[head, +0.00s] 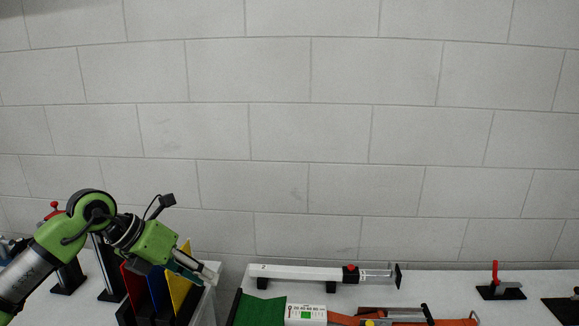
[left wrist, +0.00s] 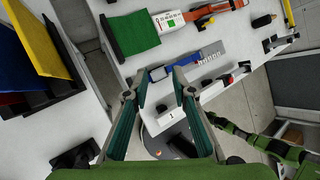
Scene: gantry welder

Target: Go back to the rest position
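My left gripper (head: 212,275) comes in from the left in the head view, above the red, blue and yellow panels. In the left wrist view its two teal fingers (left wrist: 158,84) stand apart with nothing between them, so it is open and empty. A green arm, which looks like my right one, shows at the lower right of the left wrist view. Its gripper end is small and dark there, and I cannot tell its state. The right gripper does not show in the head view.
The yellow panel (head: 180,276) stands close under the left gripper, by a blue panel (head: 159,288). A block wall (head: 300,130) stands behind.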

